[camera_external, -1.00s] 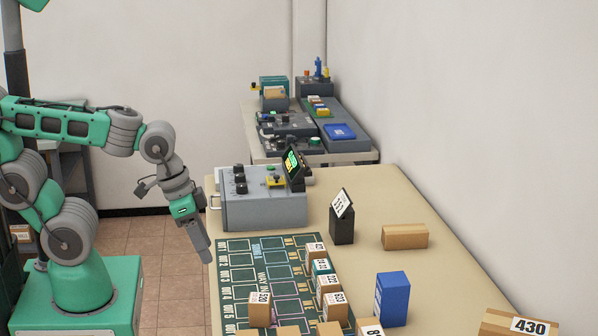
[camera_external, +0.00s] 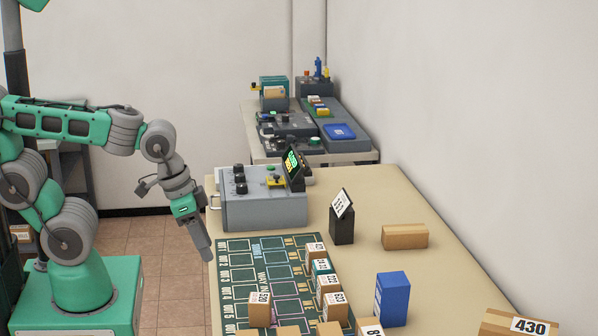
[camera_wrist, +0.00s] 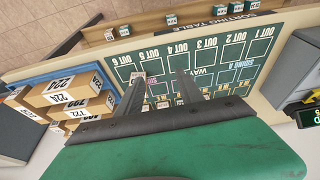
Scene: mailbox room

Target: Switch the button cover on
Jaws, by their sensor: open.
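A tilted black screen (camera_external: 295,167) with lit text stands at the box's right. My gripper (camera_external: 205,254) points down beside the table's left edge, in front of the box and apart from it. It is open and empty; its two fingers (camera_wrist: 168,88) show apart over the sorting mat in the wrist view.
A dark green sorting mat (camera_external: 240,272) lies in front of the box, with several small numbered boxes on its right part. A black sign stand (camera_external: 342,225), a brown box (camera_external: 405,237) and a blue box (camera_external: 392,299) stand to the right. Another table with devices is behind.

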